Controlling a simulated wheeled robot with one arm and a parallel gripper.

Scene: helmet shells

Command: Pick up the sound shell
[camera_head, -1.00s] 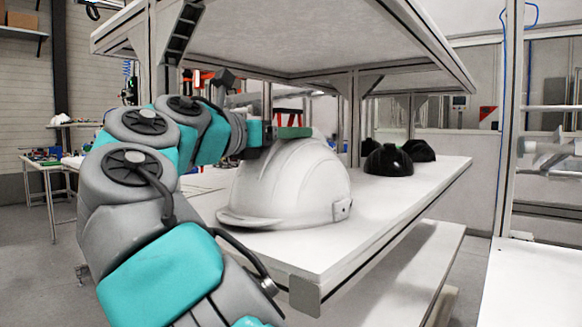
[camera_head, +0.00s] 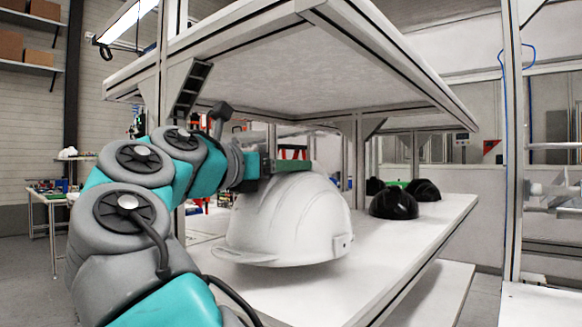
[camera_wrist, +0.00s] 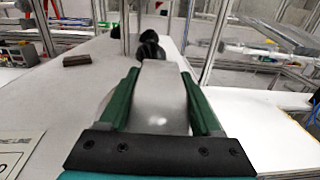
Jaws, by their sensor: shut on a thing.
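A white helmet shell (camera_head: 290,222) hangs from my gripper (camera_head: 292,164) in the head view, gripped at its crown. In the wrist view my gripper (camera_wrist: 160,105) has its two green fingers on either side of the shell's pale crown (camera_wrist: 160,92). The shell looks upright and close above the white shelf board (camera_head: 390,235). The far finger is partly hidden behind the shell in the head view. From the outside the shell shows no clear damage.
Black helmet shells (camera_head: 394,203) stand farther back on the same board; they also show in the wrist view (camera_wrist: 150,47). An upper shelf (camera_head: 300,75) overhangs the arm and shell. Metal posts (camera_head: 360,160) stand behind. A dark block (camera_wrist: 77,60) lies on a surface left.

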